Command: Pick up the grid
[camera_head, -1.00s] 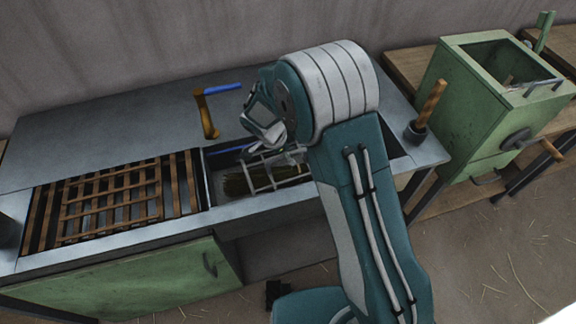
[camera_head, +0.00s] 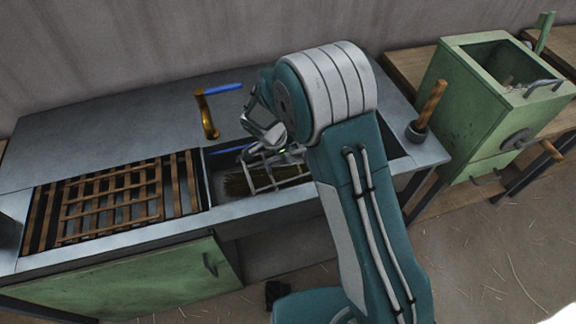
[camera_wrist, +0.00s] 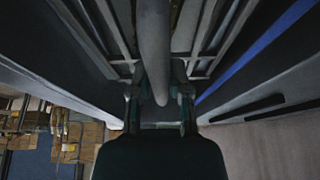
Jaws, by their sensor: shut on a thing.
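A light grey metal grid (camera_head: 262,182) sits in the sunken basin of the metal bench, over a bundle of dark straw. My gripper (camera_head: 279,150) is at the grid's upper side, partly hidden by my own arm. In the wrist view, the two fingertips of my gripper (camera_wrist: 160,95) are closed about a rounded grey bar (camera_wrist: 154,45). Bars of the grid (camera_wrist: 118,35) run on either side of it. The grid looks to be still within the basin; its right part is hidden behind my arm.
A slatted wooden rack (camera_head: 110,197) lies left of the basin. A brass tap-like post (camera_head: 206,112) with a blue lever stands behind it. A wooden handle in a cup (camera_head: 420,125) is at the bench's right end. A green crank box (camera_head: 495,105) stands further right.

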